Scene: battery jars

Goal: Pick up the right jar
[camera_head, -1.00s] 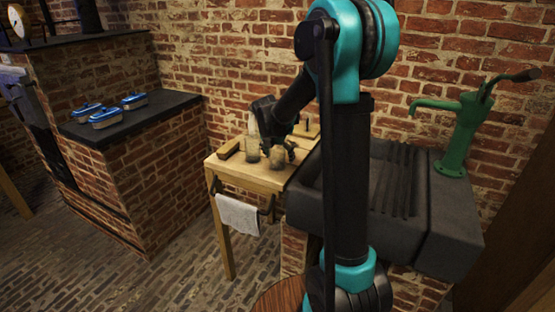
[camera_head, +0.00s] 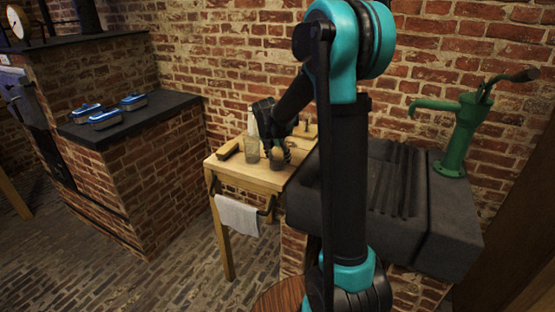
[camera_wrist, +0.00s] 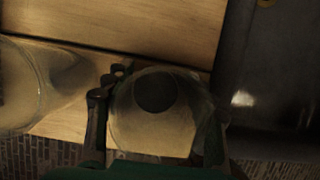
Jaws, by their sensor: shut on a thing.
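The right jar (camera_head: 277,162) is clear glass and stands upright at the front of the small wooden table (camera_head: 245,176). In the wrist view the right jar (camera_wrist: 150,128) sits between my two dark fingers, with a dark round patch inside its outline. My gripper (camera_head: 279,148) is shut on it from above, and the fingers hide part of it. The left jar (camera_head: 252,154) stands close beside it, and its rim shows at the left edge of the wrist view (camera_wrist: 40,80). I cannot tell whether the right jar touches the table.
A clear bottle (camera_head: 251,124) and a dark brush-like block (camera_head: 229,150) are behind the jars. A dark stone sink (camera_head: 432,215) with a green pump (camera_head: 459,135) adjoins the table at right. A white towel (camera_head: 237,215) hangs in front. A brick wall is behind.

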